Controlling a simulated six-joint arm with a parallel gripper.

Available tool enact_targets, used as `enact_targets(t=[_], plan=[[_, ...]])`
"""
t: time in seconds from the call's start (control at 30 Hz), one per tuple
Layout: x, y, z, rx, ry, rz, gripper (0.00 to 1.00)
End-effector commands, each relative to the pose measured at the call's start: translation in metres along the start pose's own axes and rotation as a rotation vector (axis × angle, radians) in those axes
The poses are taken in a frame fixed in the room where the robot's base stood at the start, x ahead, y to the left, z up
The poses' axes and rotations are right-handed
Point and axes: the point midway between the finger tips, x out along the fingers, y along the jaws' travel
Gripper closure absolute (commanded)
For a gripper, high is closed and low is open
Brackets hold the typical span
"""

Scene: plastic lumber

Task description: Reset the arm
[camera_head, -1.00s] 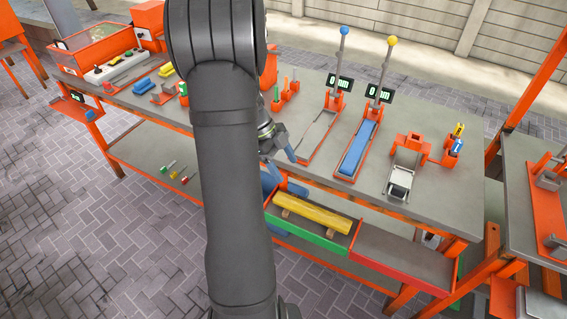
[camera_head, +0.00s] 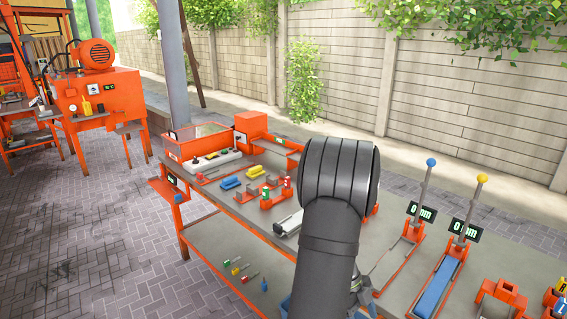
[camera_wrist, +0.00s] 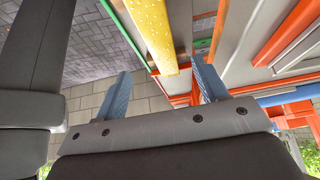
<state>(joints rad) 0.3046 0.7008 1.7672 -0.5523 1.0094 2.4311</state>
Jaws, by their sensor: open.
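My arm (camera_head: 333,240) rises across the lower middle of the head view and hides part of the workbench. My gripper shows in the wrist view (camera_wrist: 163,84) with its two blue fingers apart and nothing between them. A yellow speckled plank (camera_wrist: 152,33) lies beyond the fingers in that view, apart from them as far as I can tell. In the head view the fingertips are not clearly visible behind the arm and the frame's lower edge.
The workbench (camera_head: 225,196) carries an orange-framed box (camera_head: 200,140), a control panel and small tools. At right stand a blue-knobbed gauge lever (camera_head: 423,190) and a yellow-knobbed one (camera_head: 470,205), with a blue bar (camera_head: 437,288). An orange machine (camera_head: 100,95) stands far left.

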Motion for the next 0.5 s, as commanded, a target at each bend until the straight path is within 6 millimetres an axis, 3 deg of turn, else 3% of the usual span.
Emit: enact_targets(t=[0.3,0.5], plan=[[0.062,0.001,-0.001,-0.002,0.001,0.004,0.34],[0.084,0.001,0.000,-0.001,0.000,0.002,0.34]])
